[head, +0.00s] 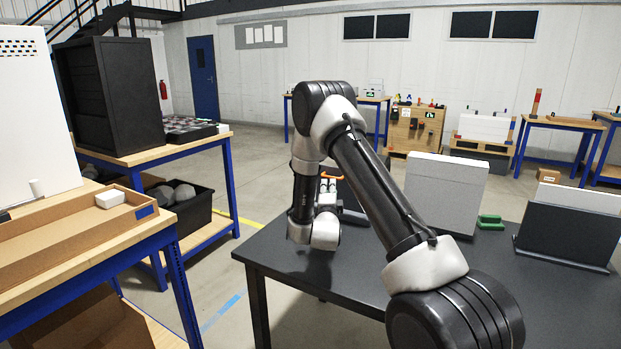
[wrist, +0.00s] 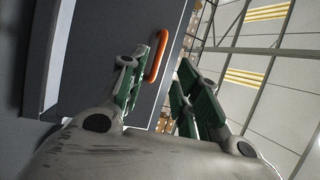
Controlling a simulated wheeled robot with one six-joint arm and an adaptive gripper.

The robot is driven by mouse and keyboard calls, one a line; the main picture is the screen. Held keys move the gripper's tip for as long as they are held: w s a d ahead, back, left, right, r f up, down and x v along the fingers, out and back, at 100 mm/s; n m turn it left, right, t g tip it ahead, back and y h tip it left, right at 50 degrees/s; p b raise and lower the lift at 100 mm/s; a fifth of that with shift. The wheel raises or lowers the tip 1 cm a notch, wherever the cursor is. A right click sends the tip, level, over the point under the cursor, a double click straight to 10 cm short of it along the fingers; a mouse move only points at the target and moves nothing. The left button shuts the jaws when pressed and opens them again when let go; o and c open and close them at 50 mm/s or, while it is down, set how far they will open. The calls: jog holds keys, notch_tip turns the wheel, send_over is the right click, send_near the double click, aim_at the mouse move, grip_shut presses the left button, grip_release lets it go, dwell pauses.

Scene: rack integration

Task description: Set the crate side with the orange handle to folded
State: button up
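An orange handle (wrist: 162,50) is fixed to a dark grey crate side (wrist: 95,50) in the wrist view. In the head view the orange handle (head: 331,176) shows beside my wrist, at the far left part of the dark table. My arm hides most of the crate there. My gripper (wrist: 172,62) is open, with green-padded fingers spread apart. The handle lies near the gap between the fingertips, close to the left finger. I cannot tell whether a finger touches it.
The dark table (head: 300,262) holds a light grey upright box (head: 445,192), a green object (head: 490,222) and a dark upright panel (head: 565,236) to the right. A wooden workbench (head: 75,245) stands at the left. Open floor lies between bench and table.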

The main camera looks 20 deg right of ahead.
jog(key=f+x, duration=0.1)
jog(key=x, duration=0.6)
jog(key=shift+w+r, duration=0.4)
jog(key=shift+w, duration=0.05)
grip_shut()
